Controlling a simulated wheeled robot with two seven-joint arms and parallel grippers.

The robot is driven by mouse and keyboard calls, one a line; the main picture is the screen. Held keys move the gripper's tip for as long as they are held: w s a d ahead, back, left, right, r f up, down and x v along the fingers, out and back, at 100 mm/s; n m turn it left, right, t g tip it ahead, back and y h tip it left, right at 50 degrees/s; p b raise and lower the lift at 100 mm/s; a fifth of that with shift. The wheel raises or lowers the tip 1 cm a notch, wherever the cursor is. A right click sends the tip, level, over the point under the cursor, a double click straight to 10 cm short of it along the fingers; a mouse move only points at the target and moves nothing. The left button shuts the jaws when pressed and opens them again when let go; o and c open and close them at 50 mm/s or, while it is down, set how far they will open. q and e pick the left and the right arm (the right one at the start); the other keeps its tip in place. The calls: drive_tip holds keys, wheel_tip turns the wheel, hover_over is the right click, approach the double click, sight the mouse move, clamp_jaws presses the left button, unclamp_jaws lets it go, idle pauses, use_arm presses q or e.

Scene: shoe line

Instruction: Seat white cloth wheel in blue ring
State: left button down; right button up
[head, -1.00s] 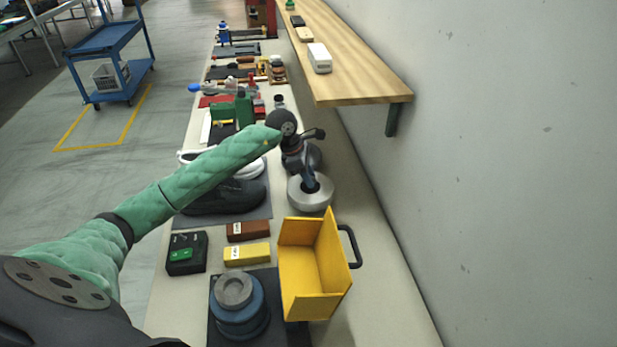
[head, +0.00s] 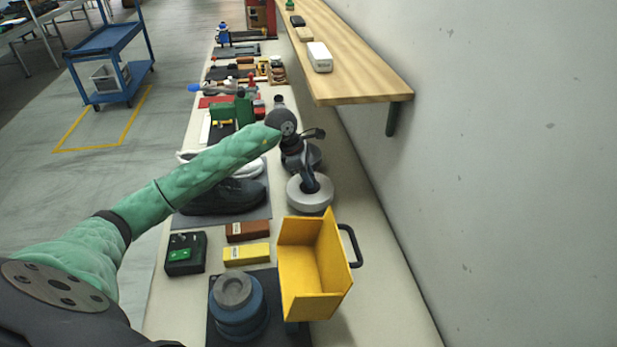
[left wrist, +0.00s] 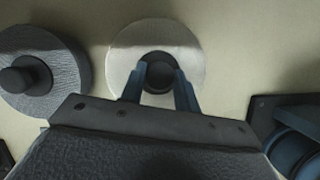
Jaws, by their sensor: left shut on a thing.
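The white cloth wheel (head: 298,195) lies flat on the bench beyond the yellow bin, with a dark hub at its middle. My left gripper (head: 310,185) is over it, its fingers shut on the dark hub. The left wrist view shows the blue fingers (left wrist: 158,88) on both sides of the hub, with the white wheel (left wrist: 190,50) around it. Blue rings (head: 240,322) with a grey disc on top stand on a dark mat at the near end. Part of them shows at the right of the left wrist view (left wrist: 297,150). My right gripper is in neither view.
A dark grey wheel (left wrist: 65,75) lies beside the white one. A yellow bin (head: 315,262) stands beside the blue rings. Small brown (head: 248,231) and yellow (head: 246,254) boxes and black shoes (head: 225,197) lie to the left. A wooden shelf (head: 350,75) overhangs the right side.

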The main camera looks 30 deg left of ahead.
use_arm(q)
drive_tip(key=shift+f+b, duration=0.55)
idle(0.6)
drive_tip(key=c, duration=1.3)
unclamp_jaws()
drive_tip(key=shift+p+v, duration=0.55)
drive_tip(key=shift+v, duration=4.9)
